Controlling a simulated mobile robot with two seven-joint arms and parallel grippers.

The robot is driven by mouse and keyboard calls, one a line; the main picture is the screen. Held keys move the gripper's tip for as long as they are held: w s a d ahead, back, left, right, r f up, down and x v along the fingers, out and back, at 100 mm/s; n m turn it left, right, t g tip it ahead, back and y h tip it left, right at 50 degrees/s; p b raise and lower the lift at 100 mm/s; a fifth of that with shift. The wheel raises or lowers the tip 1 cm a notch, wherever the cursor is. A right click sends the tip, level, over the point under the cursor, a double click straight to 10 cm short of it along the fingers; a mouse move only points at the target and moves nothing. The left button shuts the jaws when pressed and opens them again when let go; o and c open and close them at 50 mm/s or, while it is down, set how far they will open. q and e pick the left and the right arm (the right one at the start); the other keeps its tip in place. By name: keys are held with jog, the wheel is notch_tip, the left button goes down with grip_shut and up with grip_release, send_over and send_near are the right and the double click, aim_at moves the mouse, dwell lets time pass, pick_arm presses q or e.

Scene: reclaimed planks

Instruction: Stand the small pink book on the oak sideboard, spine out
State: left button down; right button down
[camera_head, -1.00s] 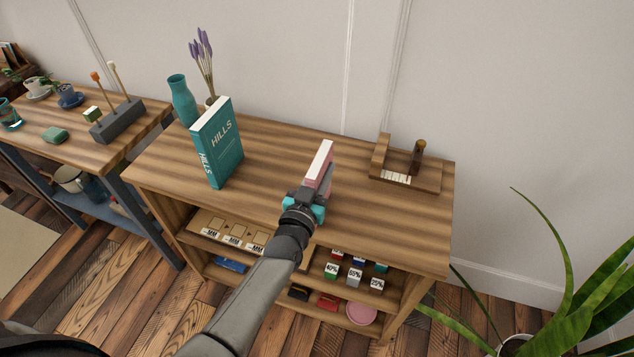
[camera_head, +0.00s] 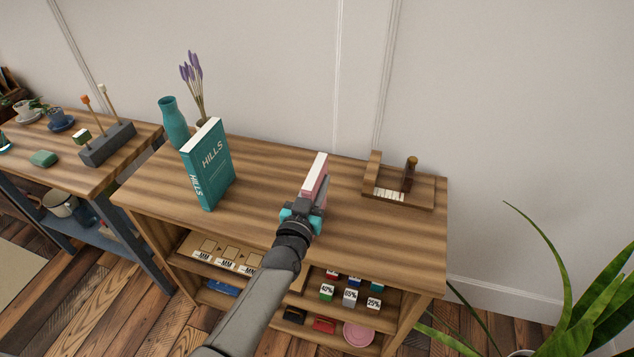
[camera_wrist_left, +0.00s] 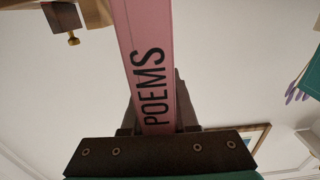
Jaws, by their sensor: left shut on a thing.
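The small pink book (camera_head: 317,180) stands upright in my left gripper (camera_head: 303,214), over the middle of the oak sideboard top (camera_head: 270,190). The gripper is shut on it from the front. In the left wrist view the book's pink spine (camera_wrist_left: 152,70) faces the wrist and reads POEMS. White page edges show on top in the head view. I cannot tell whether the book's lower edge touches the wood; the gripper hides it. My right gripper is out of view.
A teal HILLS book (camera_head: 208,165) stands to the left, with a teal vase (camera_head: 173,124) and purple flowers behind it. A wooden stand (camera_head: 398,193) sits at the back right. Bare wood lies between them. Shelves below hold small boxes.

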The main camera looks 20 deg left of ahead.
pick_arm(q)
jog(key=c, duration=0.6)
grip_release()
jog(key=shift+f, duration=0.1)
jog(key=shift+s, duration=0.15)
jog(key=s+p, duration=0.2)
jog(key=s, duration=1.3)
jog(key=shift+a+p, duration=0.25)
jog(key=shift+p, duration=0.1)
